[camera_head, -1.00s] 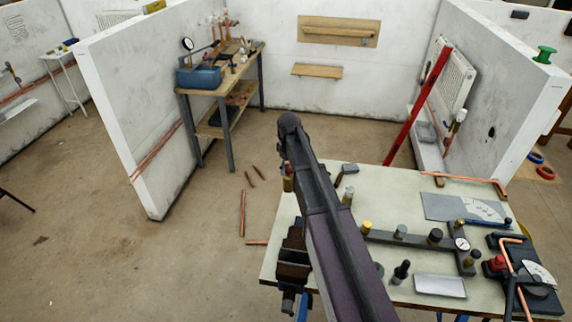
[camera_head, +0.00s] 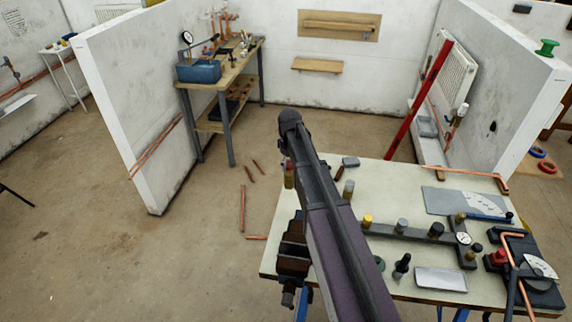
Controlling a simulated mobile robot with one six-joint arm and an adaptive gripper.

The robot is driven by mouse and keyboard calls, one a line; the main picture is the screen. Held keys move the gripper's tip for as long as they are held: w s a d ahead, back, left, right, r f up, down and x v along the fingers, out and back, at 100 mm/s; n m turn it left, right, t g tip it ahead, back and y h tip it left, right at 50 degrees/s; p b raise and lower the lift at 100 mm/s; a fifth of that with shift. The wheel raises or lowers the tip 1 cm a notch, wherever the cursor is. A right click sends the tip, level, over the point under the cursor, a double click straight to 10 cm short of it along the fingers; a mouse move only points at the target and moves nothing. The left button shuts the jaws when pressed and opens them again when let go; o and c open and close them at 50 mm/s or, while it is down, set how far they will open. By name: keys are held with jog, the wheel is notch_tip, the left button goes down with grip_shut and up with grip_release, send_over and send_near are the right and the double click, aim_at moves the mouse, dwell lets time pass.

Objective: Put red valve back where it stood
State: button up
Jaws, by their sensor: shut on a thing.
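My gripper (camera_head: 289,160) is at the far end of my arm, above the table's far left edge, mostly hidden behind the arm. It is shut on a small valve with a dark red top and brass body, the red valve (camera_head: 289,175), which shows just left of the arm. What is under it is hard to tell. A grey branched bar (camera_head: 400,234) lies on the table, with yellow (camera_head: 367,220), grey (camera_head: 402,225) and black (camera_head: 437,230) capped fittings and a round gauge (camera_head: 463,238). A brass fitting with a grey top (camera_head: 348,188) stands at the bar's far left.
A vise (camera_head: 293,255) is on the table's left edge. The table's far middle (camera_head: 400,175) is clear.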

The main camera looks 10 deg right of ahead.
aim_at(289, 182)
jog(key=shift+f+b, duration=4.3)
jog(key=shift+f, duration=0.3)
jog(key=o, duration=1.3)
